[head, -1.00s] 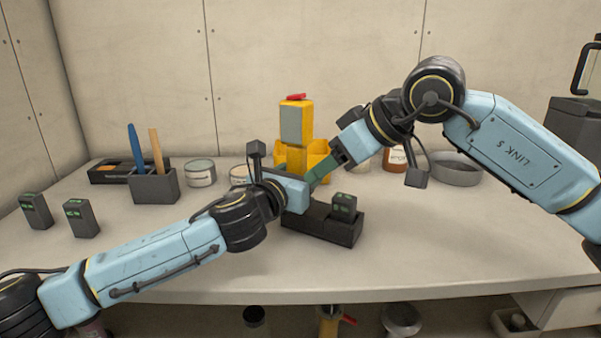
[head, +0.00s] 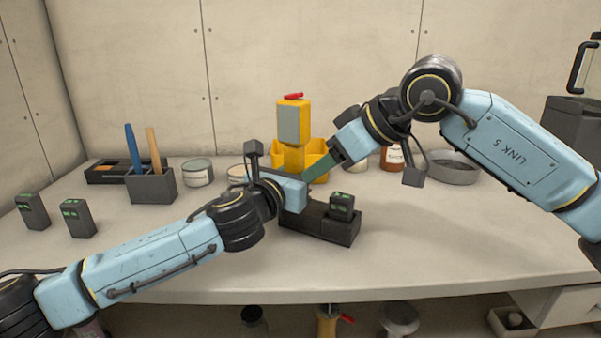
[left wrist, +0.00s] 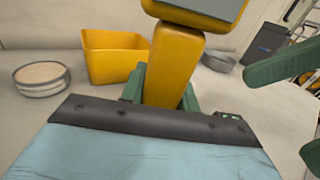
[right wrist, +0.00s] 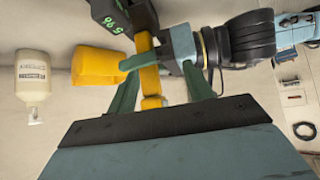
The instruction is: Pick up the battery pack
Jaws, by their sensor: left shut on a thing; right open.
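A dark battery pack (head: 341,206) with green markings stands in the right part of a black dock (head: 325,228) at the table's middle. It shows with green digits at the top of the right wrist view (right wrist: 112,16). Two similar packs (head: 32,211) (head: 77,218) stand at the left. My left gripper (left wrist: 162,92) is shut on the yellow handle of a tool (head: 293,122) with a grey panel and red top; it is upright behind the dock. My right gripper (right wrist: 158,85) is open beside that handle, its green fingers close to my left gripper. The handle's lower end is hidden.
A yellow bin (head: 319,156) and tins stand behind the tool. A dark holder (head: 153,187) with two handles stands at the left, and a round grey dish (head: 455,168) at the right. The table's front and right middle are clear.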

